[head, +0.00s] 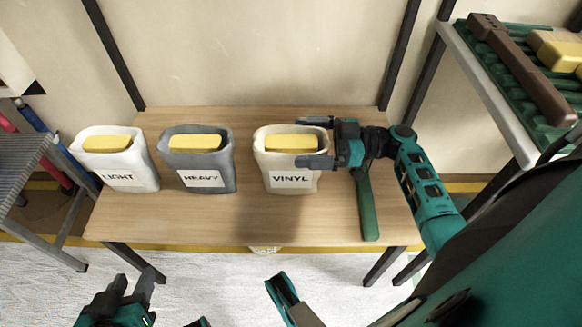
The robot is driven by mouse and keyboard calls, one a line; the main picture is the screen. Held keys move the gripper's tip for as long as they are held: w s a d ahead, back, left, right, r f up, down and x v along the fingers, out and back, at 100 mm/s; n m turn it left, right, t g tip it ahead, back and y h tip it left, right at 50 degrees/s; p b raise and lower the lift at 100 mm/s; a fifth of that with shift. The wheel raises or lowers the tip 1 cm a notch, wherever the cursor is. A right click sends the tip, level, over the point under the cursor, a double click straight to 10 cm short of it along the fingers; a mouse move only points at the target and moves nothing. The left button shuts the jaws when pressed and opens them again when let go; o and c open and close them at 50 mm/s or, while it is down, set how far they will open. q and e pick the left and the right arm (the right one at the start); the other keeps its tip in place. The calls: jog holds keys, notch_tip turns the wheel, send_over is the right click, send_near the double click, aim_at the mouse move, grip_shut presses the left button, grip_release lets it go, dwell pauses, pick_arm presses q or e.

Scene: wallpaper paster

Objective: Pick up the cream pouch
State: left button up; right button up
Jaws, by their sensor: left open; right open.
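The cream pouch (264,177), labelled VINYL, stands upright on the wooden table with a yellow block (285,142) showing in its open top. My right gripper (302,142) comes in from the right at the pouch's top. Its jaws are open, one finger over the far rim and one over the near side of the opening. I cannot tell whether the fingers touch the pouch. My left gripper (134,283) is open and empty at the lower left, in front of the table.
A grey HEAVY pouch (226,170) and a white LIGHT pouch (146,174) stand to the left. A green bar (368,208) is below my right gripper. The wooden table (230,225) has bare space in front. Racks flank it.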

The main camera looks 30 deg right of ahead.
jog(key=shift+w+a, duration=0.35)
jog(key=shift+a, duration=0.25)
jog(key=shift+c, duration=0.2)
jog(key=shift+s+f, duration=0.1)
jog(key=shift+f, duration=0.1)
jog(key=c, duration=1.8)
jog(key=shift+r, duration=0.1)
grip_shut()
